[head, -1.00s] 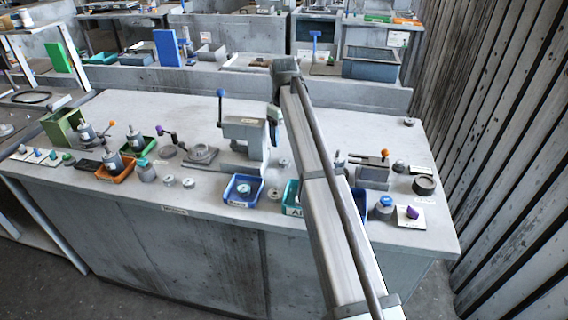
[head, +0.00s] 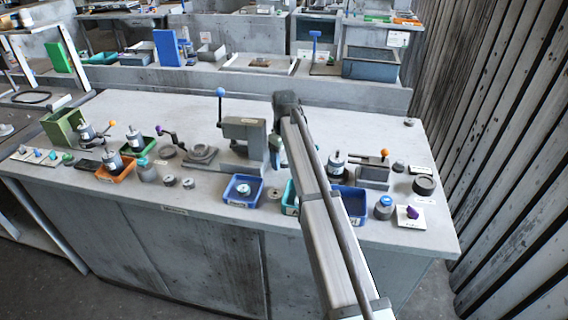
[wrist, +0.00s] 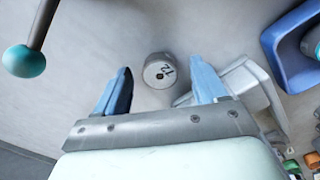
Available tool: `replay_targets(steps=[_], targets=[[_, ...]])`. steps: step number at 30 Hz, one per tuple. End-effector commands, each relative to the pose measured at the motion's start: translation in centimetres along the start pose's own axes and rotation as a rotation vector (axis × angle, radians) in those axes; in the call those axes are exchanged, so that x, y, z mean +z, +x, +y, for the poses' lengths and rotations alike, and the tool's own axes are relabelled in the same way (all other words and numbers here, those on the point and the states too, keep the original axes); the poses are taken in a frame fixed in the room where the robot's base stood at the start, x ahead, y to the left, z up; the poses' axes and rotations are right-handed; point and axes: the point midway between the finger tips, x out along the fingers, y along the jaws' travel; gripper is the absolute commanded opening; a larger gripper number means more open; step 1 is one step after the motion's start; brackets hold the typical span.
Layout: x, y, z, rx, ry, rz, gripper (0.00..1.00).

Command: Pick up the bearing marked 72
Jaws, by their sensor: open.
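The bearing marked 72 (wrist: 160,72) is a short grey cylinder with a pale face, a small dark centre hole and the black number 72. It lies on the grey bench in the wrist view, beyond my gripper and roughly centred between its fingers. My gripper (wrist: 161,66) is open and empty, with one blue finger on either side of the bearing in the picture. I cannot tell how much height is left between the fingertips and the bearing. In the head view I cannot pick out this bearing for sure; my arm covers part of that area.
A lever with a teal ball (wrist: 24,61) stands at upper left in the wrist view. A blue tray (wrist: 284,66) is at upper right, with a pale grey fixture (wrist: 243,84) close to the right finger. In the head view, a blue tray (head: 228,199) stands near the front edge.

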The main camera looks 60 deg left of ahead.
Motion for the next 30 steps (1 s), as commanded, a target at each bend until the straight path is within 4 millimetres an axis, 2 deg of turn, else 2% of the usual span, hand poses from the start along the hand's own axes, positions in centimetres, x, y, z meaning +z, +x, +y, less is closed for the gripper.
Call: replay_targets(steps=[3,22,30], targets=[[0.0,-0.03,0.0,0.0,0.0,0.0,0.71],[0.0,-0.04,0.0,0.0,0.0,0.0,0.1],[-0.01,-0.17,0.01,0.0,0.0,0.0,0.09]])
